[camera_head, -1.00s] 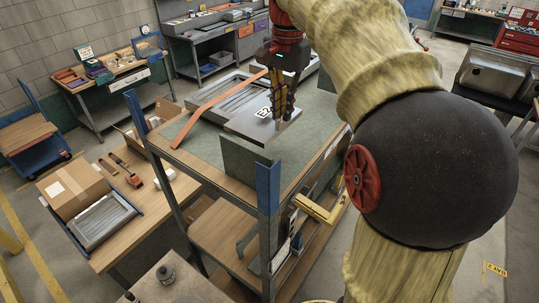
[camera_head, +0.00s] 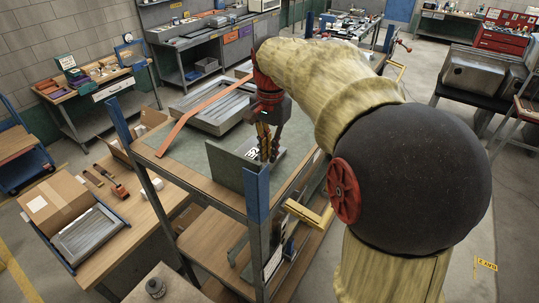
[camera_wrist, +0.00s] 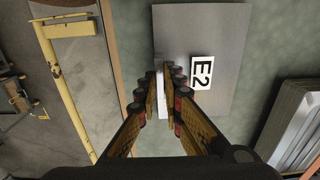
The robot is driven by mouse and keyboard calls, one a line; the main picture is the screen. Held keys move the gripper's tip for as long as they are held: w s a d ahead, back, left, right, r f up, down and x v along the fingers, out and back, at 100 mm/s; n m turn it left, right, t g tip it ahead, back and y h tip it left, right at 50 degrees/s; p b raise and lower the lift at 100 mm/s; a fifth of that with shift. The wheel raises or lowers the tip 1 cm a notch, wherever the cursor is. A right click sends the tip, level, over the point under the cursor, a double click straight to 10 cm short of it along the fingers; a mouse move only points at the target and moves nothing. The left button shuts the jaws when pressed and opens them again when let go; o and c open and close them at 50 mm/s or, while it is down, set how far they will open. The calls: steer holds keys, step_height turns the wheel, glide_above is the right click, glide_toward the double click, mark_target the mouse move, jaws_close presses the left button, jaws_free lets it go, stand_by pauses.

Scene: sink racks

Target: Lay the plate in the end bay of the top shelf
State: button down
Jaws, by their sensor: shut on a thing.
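The plate (camera_wrist: 205,30) is a flat grey sheet with a white "E2" label.
An orange strip (camera_head: 186,126) and grey metal sink trays (camera_head: 221,108) lie farther along the shelf. A blue corner post (camera_head: 257,193) rises at the near end. A yellow bracket (camera_head: 308,213) sticks out on the right side. Green surface shows bare beside the plate.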

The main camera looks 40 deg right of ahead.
steer(key=shift+f, duration=0.7)
steer(key=shift+f, duration=0.1)
steer(key=c, duration=1.9)
jaws_free()
step_height(320, 180, up, 12)
steer(key=shift+s+r+b, duration=0.1)
steer(key=shift+s+b, duration=0.05)
steer(key=shift+b, duration=0.35)
steer(key=shift+s, duration=0.1)
